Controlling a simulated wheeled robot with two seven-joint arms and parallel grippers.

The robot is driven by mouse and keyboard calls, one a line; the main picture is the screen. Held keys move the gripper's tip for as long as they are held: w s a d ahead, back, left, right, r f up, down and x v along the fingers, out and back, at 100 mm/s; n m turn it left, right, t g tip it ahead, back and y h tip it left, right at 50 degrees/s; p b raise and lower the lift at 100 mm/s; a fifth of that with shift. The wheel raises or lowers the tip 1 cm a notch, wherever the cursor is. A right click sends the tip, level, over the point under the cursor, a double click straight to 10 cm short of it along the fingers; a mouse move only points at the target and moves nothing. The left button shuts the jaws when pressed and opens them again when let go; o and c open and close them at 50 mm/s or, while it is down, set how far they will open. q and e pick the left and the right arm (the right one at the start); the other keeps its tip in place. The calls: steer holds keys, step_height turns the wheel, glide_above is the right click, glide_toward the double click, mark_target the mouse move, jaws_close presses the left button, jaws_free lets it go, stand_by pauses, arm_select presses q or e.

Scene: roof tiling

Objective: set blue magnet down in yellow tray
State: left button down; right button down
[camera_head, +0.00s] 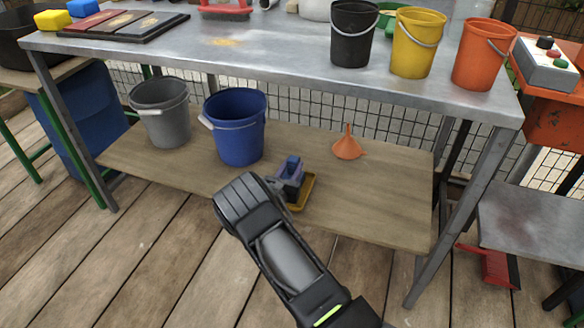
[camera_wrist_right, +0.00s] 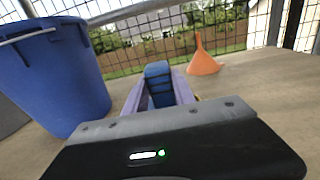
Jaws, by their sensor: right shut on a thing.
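The blue magnet (camera_head: 293,164) is held in my right gripper (camera_head: 290,180) over the lower wooden shelf. In the right wrist view the magnet (camera_wrist_right: 159,82) stands between the two purple-grey fingers (camera_wrist_right: 157,96), which are shut on it. The yellow tray (camera_head: 304,194) lies on the shelf at the gripper, partly hidden by it. The magnet is over or at the tray; I cannot tell whether it touches it. My left gripper is not in view.
A blue bucket (camera_head: 235,140) stands close to the left of my right gripper, with a grey bucket (camera_head: 163,122) beyond it. An orange funnel (camera_head: 348,148) stands behind right. The metal tabletop (camera_head: 270,55) overhangs the shelf (camera_head: 390,205), which is clear on the right.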

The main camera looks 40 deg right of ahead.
steer(key=shift+f, duration=0.15)
stand_by(0.8)
steer(key=c, duration=1)
jaws_free()
steer(key=shift+o, duration=0.2)
steer(key=shift+f, duration=0.15)
steer(key=p+v, duration=0.1)
steer(key=v, duration=0.2)
steer(key=p+v, duration=0.1)
steer(key=v, duration=0.2)
steer(key=shift+s+a+r, duration=0.2)
steer(key=shift+a, duration=0.15)
steer(key=shift+s+a+f, duration=0.1)
steer(key=shift+s+a, duration=0.25)
steer(key=shift+a, duration=0.1)
